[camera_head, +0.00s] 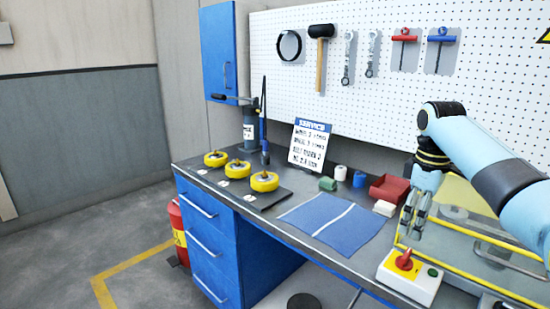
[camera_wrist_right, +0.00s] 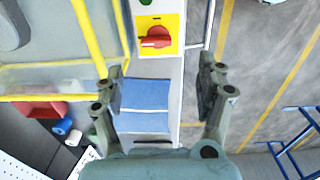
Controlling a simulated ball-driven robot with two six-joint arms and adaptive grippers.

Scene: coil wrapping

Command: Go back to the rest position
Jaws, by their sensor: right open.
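My right gripper (camera_head: 418,212) hangs with its fingers pointing down, above and beside the control box (camera_head: 410,281) with a red rotary switch (camera_head: 404,260) and a green button. In the right wrist view the gripper (camera_wrist_right: 160,85) is open and empty, its two fingers well apart. The red switch on its yellow plate (camera_wrist_right: 155,37) shows beyond the fingertips, and the blue cloth (camera_wrist_right: 146,95) shows between the fingers. My left gripper is not in view.
A yellow-framed machine (camera_head: 460,205) stands beside the right arm. The workbench holds a blue cloth (camera_head: 335,220), a red bin (camera_head: 389,188), several yellow wheels (camera_head: 264,181) and a service sign (camera_head: 309,144). A pegboard (camera_head: 285,85) with tools rises behind. The floor at left is mostly clear.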

